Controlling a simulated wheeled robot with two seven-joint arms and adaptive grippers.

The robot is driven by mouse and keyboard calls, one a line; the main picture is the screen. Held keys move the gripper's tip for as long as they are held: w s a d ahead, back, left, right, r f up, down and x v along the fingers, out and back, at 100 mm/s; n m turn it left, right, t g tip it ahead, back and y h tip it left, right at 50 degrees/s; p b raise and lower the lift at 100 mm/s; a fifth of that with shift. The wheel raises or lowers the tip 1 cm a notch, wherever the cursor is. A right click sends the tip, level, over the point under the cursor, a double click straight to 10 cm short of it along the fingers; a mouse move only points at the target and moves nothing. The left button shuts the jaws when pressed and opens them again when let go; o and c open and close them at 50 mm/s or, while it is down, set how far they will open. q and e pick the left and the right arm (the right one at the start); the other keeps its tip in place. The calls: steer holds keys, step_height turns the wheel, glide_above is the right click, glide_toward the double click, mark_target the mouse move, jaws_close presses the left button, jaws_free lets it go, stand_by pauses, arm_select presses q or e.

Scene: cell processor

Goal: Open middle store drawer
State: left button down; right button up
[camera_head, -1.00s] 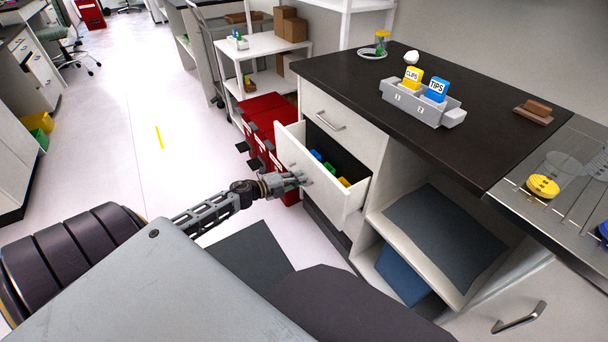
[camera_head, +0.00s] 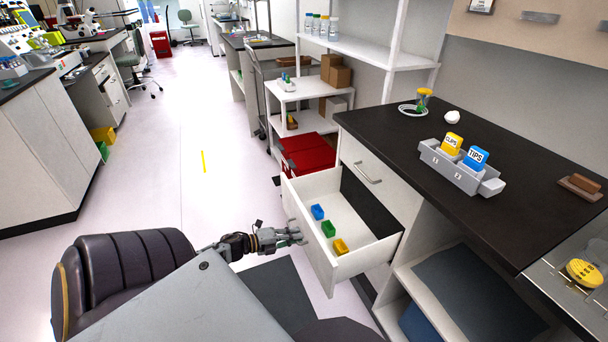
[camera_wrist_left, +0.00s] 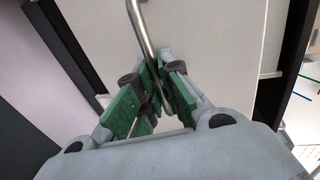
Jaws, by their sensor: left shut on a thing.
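The middle store drawer (camera_head: 345,262) is white and stands pulled well out of the dark-topped cabinet in the head view. Blue, green and yellow small boxes lie inside it. My left gripper (camera_head: 298,234) is at the drawer's front face. In the left wrist view, the green-padded fingers of my left gripper (camera_wrist_left: 158,95) are shut on the drawer's metal bar handle (camera_wrist_left: 145,32). My right gripper is not in view.
A closed upper drawer (camera_head: 368,173) sits above the open one. The dark countertop (camera_head: 400,135) holds a grey rack with CLIPS and TIPS boxes (camera_head: 450,170). Red bins (camera_head: 307,155) stand just behind the drawer. Open floor (camera_head: 180,190) lies to the left.

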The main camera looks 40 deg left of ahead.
arm_select(q)
steer(key=shift+v, duration=0.75)
steer(key=shift+f, duration=0.2)
steer(key=c, duration=1.6)
jaws_free()
steer(key=shift+o, duration=0.2)
steer(key=v, duration=1.2)
steer(key=shift+s+a, duration=0.15)
